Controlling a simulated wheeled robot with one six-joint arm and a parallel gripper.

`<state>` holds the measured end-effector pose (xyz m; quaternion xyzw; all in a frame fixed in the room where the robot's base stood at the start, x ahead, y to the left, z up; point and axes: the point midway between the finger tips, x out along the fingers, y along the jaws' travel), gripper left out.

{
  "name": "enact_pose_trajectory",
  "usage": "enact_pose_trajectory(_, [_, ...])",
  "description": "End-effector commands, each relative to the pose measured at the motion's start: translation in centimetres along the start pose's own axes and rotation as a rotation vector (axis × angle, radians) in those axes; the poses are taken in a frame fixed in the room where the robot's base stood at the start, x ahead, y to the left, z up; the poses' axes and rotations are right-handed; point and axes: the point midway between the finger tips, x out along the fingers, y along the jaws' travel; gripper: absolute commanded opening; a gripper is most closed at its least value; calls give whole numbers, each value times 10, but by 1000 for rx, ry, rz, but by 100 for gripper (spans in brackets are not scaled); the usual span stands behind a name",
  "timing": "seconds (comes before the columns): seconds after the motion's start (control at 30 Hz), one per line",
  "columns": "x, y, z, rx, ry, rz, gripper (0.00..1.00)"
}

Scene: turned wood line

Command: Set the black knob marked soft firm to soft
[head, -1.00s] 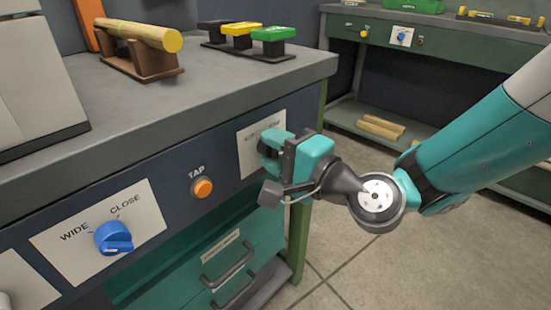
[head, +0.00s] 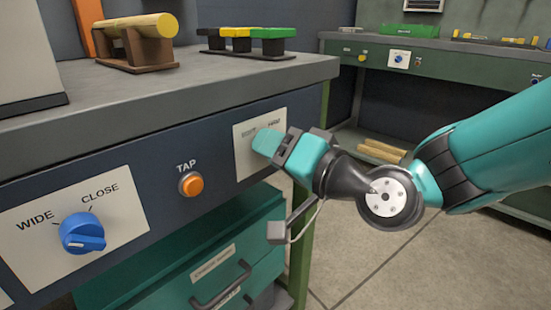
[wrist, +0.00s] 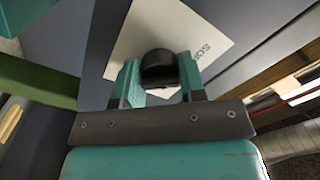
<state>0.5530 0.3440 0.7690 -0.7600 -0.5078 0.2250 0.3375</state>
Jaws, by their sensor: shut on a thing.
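The black knob (wrist: 158,68) shows in the wrist view on a pale label plate (wrist: 170,25), with part of the word SOFT readable beside it. My gripper (wrist: 160,88) is shut on the knob, with one teal finger on each side. In the head view my gripper (head: 268,143) is up against the same label plate (head: 246,133) at the right of the dark front panel. There it hides the knob and part of the lettering. Which way the knob's pointer faces cannot be told.
An orange TAP button (head: 191,184) and a blue WIDE/CLOSE knob (head: 82,233) sit left on the panel. Teal drawers (head: 215,260) with handles are below. The bench top (head: 200,75) holds a wooden cylinder (head: 135,26) on a cradle and several coloured blocks.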

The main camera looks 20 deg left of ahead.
Motion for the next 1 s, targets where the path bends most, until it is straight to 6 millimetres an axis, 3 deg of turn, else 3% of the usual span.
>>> enact_pose_trajectory(0.67, [0,0,2,-65,-6,0,14])
enact_pose_trajectory(0.7, [0,0,2,-65,-6,0,40])
enact_pose_trajectory(0.8, [0,0,2,-65,-5,0,62])
enact_pose_trajectory(1.0, [0,0,1,-65,-2,0,63])
